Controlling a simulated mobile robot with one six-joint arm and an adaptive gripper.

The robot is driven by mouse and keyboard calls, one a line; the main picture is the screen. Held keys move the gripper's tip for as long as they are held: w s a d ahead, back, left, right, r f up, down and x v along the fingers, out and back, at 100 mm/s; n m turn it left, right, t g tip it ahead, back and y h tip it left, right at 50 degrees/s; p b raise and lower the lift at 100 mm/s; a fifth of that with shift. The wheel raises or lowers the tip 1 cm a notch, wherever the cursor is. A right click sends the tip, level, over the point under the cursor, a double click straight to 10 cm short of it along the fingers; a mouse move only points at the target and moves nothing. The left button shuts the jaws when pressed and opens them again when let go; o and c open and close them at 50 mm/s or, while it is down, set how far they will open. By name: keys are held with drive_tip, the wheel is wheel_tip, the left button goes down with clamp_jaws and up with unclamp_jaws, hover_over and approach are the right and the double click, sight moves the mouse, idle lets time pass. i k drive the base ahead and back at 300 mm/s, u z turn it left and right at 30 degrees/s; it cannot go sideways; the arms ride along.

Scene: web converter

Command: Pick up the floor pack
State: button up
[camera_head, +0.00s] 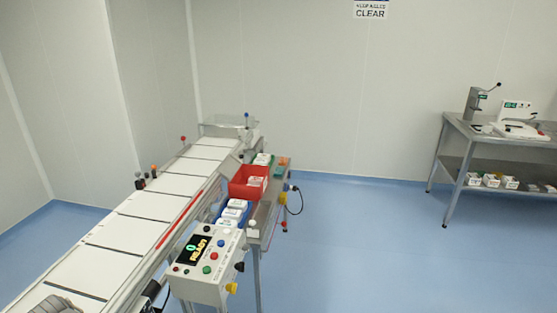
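I see no pack lying on the open blue floor (370,240) in this view. The floor behind and under the conveyor is partly hidden. Small white packs (235,210) sit in a blue bin beside the conveyor, and a red bin (248,183) behind it also holds some white packs. I cannot make out my gripper. A grey ribbed shape (55,304) is cut off at the bottom left edge over the conveyor, and I cannot tell what it is.
A long white conveyor (135,231) runs from bottom left to the middle. A control box (210,267) reading READY stands at its near right side. A metal bench (460,128) with equipment and small boxes on its lower shelf stands right. The floor between is clear.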

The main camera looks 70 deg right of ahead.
sight(260, 155)
drive_tip(key=z, duration=2.25)
drive_tip(key=i, duration=0.95)
drive_tip(key=z, duration=0.75)
drive_tip(key=i, duration=1.5)
